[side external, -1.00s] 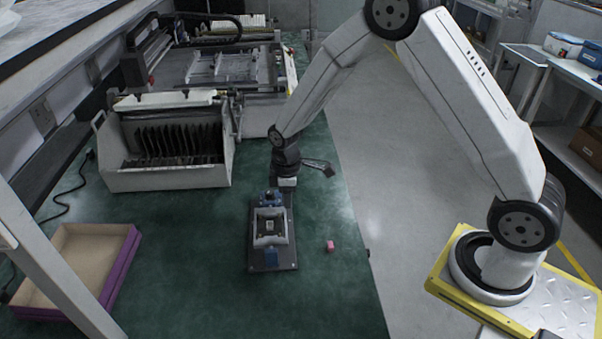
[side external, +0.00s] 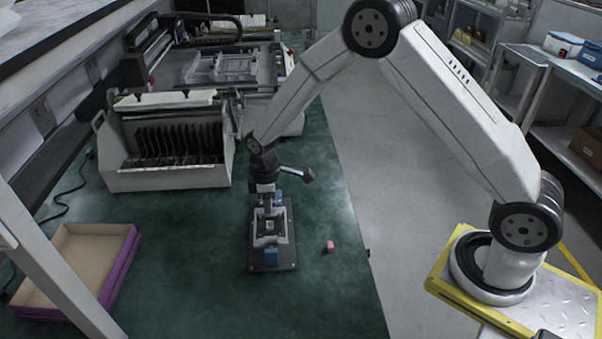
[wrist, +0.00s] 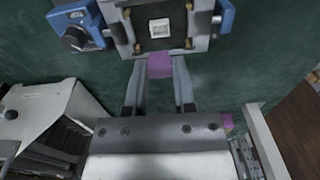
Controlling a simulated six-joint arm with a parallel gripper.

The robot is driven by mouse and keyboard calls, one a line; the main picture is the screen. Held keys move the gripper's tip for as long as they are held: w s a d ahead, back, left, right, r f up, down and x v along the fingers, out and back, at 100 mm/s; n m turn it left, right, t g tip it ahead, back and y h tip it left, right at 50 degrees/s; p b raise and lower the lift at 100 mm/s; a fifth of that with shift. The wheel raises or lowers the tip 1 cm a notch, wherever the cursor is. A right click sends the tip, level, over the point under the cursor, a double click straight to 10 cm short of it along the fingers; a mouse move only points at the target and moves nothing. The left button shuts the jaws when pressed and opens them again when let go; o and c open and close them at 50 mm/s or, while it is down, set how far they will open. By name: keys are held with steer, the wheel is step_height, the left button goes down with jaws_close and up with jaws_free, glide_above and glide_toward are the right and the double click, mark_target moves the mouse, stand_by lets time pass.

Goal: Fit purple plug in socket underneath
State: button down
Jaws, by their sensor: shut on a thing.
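My gripper (wrist: 159,78) is shut on the purple plug (wrist: 159,66), whose block shows between the two fingertips in the wrist view. The socket (wrist: 159,28) is a small pale square in the dark recess of a grey fixture (wrist: 122,37). The plug is beside the socket in that view, not lined up over it. In the side view my gripper points down over the far end of the fixture (side external: 257,258). The plug cannot be made out there, and its height above the fixture is unclear.
A pink block (side external: 330,246) lies on the green table right of the fixture. A purple-edged tray (side external: 122,262) is at the left. A white rack with dark plates (side external: 165,180) stands behind. Blue clamp parts (wrist: 227,15) flank the fixture. The table in front is clear.

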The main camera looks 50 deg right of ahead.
mark_target(270, 226)
steer(key=shift+f, duration=1.9)
steer(key=shift+f, duration=1)
stand_by(2.4)
steer(key=shift+c, duration=1.8)
jaws_free()
steer(key=shift+c, duration=0.2)
steer(key=c, duration=0.3)
steer(key=shift+r, duration=0.15)
steer(key=shift+r, duration=3.4)
